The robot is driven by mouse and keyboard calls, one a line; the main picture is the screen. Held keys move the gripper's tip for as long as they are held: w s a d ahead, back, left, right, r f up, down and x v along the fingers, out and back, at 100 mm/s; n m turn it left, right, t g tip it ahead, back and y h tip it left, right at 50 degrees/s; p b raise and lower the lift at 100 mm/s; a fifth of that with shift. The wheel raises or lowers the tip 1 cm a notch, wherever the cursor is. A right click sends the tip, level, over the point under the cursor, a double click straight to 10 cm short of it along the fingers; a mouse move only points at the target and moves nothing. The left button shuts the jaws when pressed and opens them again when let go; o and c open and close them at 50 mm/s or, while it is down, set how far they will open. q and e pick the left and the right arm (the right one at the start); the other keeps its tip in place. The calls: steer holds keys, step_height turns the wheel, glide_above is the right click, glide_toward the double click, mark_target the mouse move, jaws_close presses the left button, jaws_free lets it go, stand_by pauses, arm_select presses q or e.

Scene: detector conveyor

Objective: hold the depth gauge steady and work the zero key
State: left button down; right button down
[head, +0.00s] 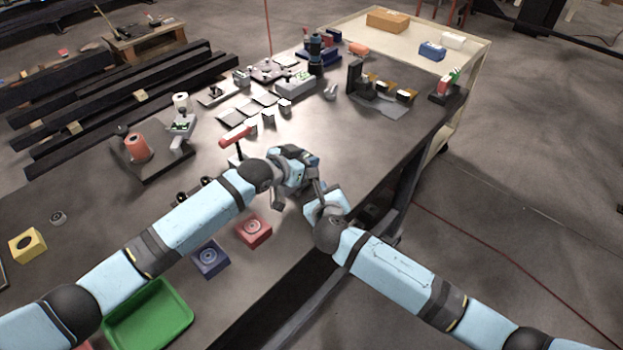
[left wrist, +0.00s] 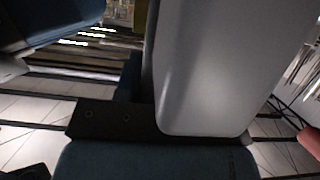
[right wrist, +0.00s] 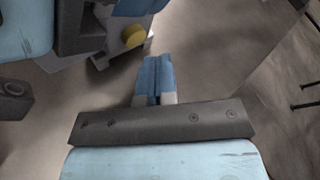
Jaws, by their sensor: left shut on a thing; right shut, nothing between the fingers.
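My left gripper (head: 303,163) is shut on the depth gauge and holds it near the table's right edge; in the head view the gauge is mostly hidden by the gripper. In the left wrist view a large pale grey body (left wrist: 215,70), which looks like the gauge up close, fills the middle. In the right wrist view, part of the grey depth gauge (right wrist: 108,60) shows beside my left gripper, with a round yellow key (right wrist: 133,36) on it. My right gripper (right wrist: 157,68) is shut and empty, just below and right of the yellow key, apparently apart from it.
A red block (head: 253,231) and a blue block (head: 210,258) with round recesses lie near the front edge. A green tray (head: 150,318) and a yellow block (head: 27,245) are further left. A red-handled tool (head: 237,136) stands behind my left gripper. Several fixtures crowd the far table.

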steer(key=shift+w+a, duration=0.1)
steer(key=shift+w+a, duration=0.2)
steer(key=shift+a, duration=0.05)
steer(key=shift+w+a, duration=0.25)
steer(key=shift+w, duration=0.05)
stand_by(0.8)
steer(key=shift+s+d, duration=0.6)
steer(key=shift+s+d, duration=1.75)
steer(key=shift+s, duration=0.05)
